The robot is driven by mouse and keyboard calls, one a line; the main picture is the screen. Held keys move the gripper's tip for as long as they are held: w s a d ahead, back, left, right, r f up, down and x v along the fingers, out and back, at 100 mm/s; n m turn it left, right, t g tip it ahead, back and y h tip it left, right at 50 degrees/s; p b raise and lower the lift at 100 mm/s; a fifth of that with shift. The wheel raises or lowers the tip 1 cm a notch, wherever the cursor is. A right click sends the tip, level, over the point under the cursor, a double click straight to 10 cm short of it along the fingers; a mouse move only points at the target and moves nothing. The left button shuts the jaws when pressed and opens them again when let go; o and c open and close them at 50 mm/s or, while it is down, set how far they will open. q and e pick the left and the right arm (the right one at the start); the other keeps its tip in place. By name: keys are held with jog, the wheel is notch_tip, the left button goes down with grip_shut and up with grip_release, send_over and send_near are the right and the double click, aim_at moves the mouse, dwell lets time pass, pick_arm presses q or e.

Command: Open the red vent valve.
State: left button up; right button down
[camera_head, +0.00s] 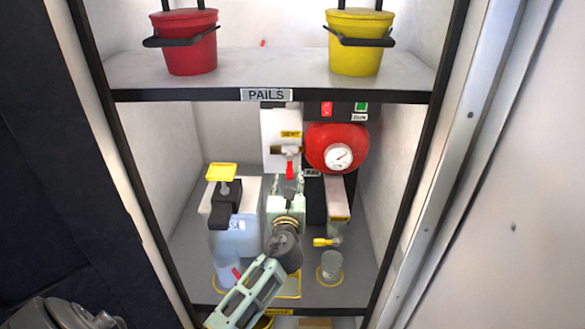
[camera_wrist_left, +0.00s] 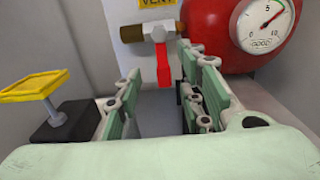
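The red vent valve handle (camera_head: 290,171) hangs straight down from a brass and grey valve body (camera_head: 290,151) under a yellow VENT label (camera_head: 291,134). In the left wrist view the red handle (camera_wrist_left: 163,64) shows beyond and between my fingertips. My left gripper (camera_head: 288,190) is just below and in front of the handle. In the left wrist view its green fingers (camera_wrist_left: 160,95) stand apart with nothing between them. I cannot tell whether a finger touches the handle. My right gripper is not in view.
A red tank (camera_head: 324,142) with a gauge (camera_head: 338,156) is close on the right. A clear cup (camera_head: 331,262) stands lower right. The pails shelf (camera_head: 190,94) overhangs above, and cabinet walls bound both sides.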

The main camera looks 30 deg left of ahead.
aim_at(290, 170)
pick_arm(q)
jog(key=x, duration=0.5)
jog(key=shift+w+f, duration=0.2)
jog(key=shift+w, duration=0.1)
jog(key=shift+s+r, duration=0.1)
grip_shut()
